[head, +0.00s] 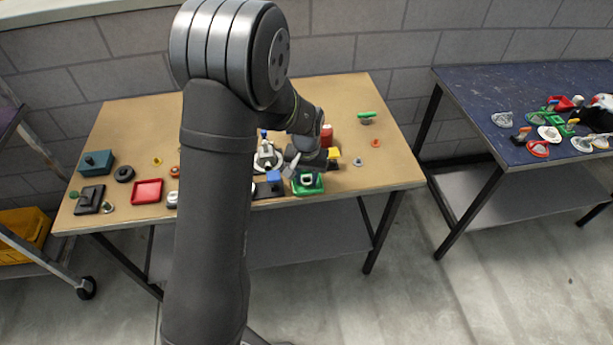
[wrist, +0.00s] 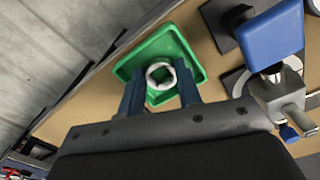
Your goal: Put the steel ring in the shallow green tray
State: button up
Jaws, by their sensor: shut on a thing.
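The steel ring (wrist: 149,78) is a pale, thick ring, held between the two blue fingers of my gripper (wrist: 160,76) in the wrist view. The shallow green tray (wrist: 133,61) lies behind the ring, and its floor shows through the ring's hole. The ring appears within the tray's outline; I cannot tell whether it touches the floor. In the head view the green tray (head: 317,189) is at the table's front edge, with the ring (head: 307,177) over it. My gripper is partly hidden there by my arm.
A black-based fixture with a blue block (wrist: 272,38) stands close beside the tray, with a grey metal part (wrist: 278,92) near it. A yellow-topped block (head: 334,154) is behind the tray. A red tray (head: 147,192) lies at the left. The table's right front is clear.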

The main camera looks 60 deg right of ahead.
jog(key=shift+f, duration=0.15)
jog(key=o, duration=0.7)
notch_tip(320, 180, up, 12)
jog(key=shift+r, duration=0.2)
